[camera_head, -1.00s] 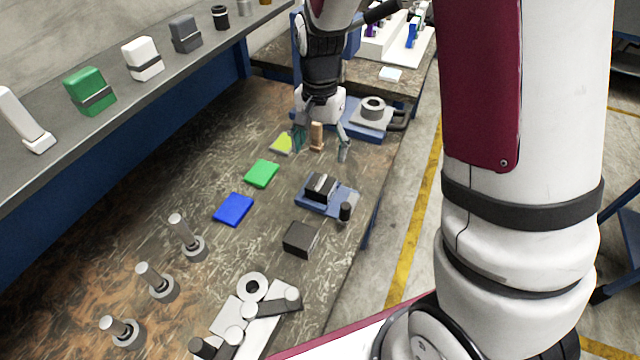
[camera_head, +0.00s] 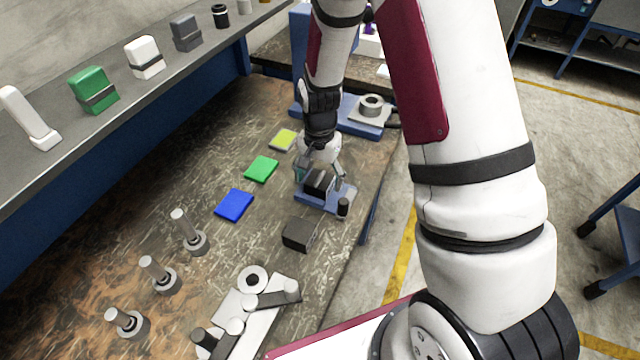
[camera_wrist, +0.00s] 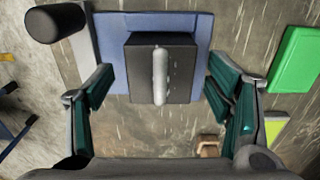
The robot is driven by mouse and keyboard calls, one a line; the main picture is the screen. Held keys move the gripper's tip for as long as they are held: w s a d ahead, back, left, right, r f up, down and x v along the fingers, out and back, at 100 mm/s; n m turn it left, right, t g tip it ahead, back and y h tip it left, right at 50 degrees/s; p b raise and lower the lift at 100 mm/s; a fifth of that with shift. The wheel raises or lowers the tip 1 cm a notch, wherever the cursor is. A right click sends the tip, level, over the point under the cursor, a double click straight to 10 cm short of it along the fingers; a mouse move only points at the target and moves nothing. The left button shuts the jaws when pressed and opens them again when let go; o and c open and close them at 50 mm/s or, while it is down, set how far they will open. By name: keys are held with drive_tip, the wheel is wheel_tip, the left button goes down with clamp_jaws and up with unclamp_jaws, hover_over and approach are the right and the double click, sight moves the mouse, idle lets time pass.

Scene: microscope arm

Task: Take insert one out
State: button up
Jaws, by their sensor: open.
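A dark block (camera_wrist: 180,73) with a light grey bar (camera_wrist: 160,72) along its top sits on a blue fixture (camera_wrist: 115,28) in the wrist view. No label tells me whether it is insert one. In the head view the dark block (camera_head: 318,182) is partly hidden by my gripper (camera_head: 321,174), and the blue fixture (camera_head: 318,203) shows below. My gripper (camera_wrist: 160,92) is open and empty, its fingers on either side of the block's near end, apart from it in the wrist view. A black knob (camera_head: 343,207) stands at the fixture's right.
Green (camera_head: 261,169), blue (camera_head: 234,205) and yellow (camera_head: 284,140) pads lie to the left. A black box (camera_head: 299,233) stands nearer. A small tan piece (camera_wrist: 208,146) lies near the right finger in the wrist view. Several metal posts stand at the left front.

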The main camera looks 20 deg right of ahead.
clamp_jaws()
drive_tip(key=shift+w, duration=0.1)
drive_tip(key=shift+r, duration=0.15)
